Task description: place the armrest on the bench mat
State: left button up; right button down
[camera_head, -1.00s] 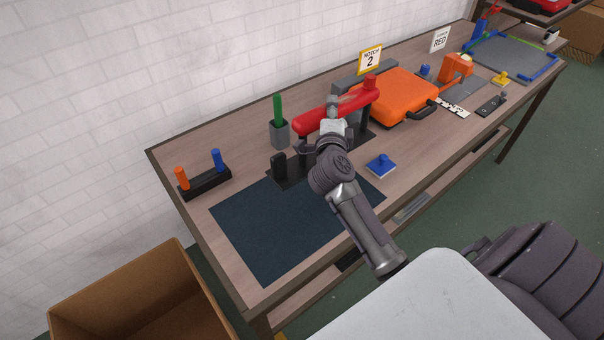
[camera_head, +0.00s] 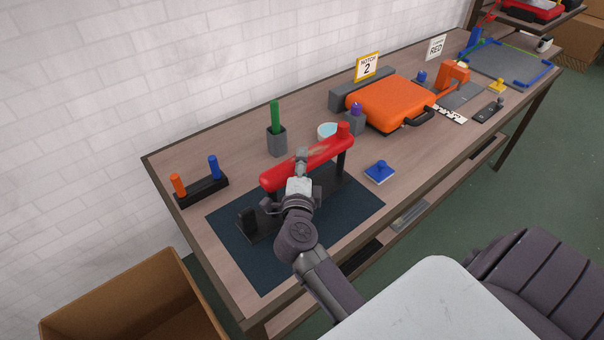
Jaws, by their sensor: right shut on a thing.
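My right gripper (camera_head: 300,172) is shut on the middle of the red bar. The dark blue bench mat (camera_head: 346,217) lies on the near left part of the bench. The armrest stands upright over the back part of the mat; I cannot tell whether its base touches the mat. My gripper and arm hide part of the base and mat. My left gripper is not in view.
Behind the armrest are a grey holder with a green peg (camera_head: 276,135), a pale blue round dish (camera_head: 327,130) and a purple-topped grey block (camera_head: 355,118). A peg rack (camera_head: 203,191) stands left of the mat, a blue knobbed block (camera_head: 380,172) right. The orange case (camera_head: 391,101) is farther right.

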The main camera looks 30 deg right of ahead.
notch_tip(320, 180, down, 3)
jog(key=shift+d+r, duration=0.1)
jog(key=shift+r, duration=0.1)
jog(key=shift+f, duration=0.3)
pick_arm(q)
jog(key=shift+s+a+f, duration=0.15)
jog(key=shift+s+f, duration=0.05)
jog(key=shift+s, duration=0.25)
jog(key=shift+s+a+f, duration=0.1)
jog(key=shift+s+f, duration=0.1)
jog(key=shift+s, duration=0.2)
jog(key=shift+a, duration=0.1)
pick_arm(e)
jog(key=c, duration=0.7)
grip_release()
jog(key=shift+f+b, duration=0.2)
jog(key=shift+b, duration=0.1)
jog(key=shift+o, duration=0.2)
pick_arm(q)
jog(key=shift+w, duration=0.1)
pick_arm(e)
jog(key=shift+s, duration=0.1)
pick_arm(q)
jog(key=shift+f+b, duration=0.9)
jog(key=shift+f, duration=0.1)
pick_arm(e)
jog(key=v, duration=1.2)
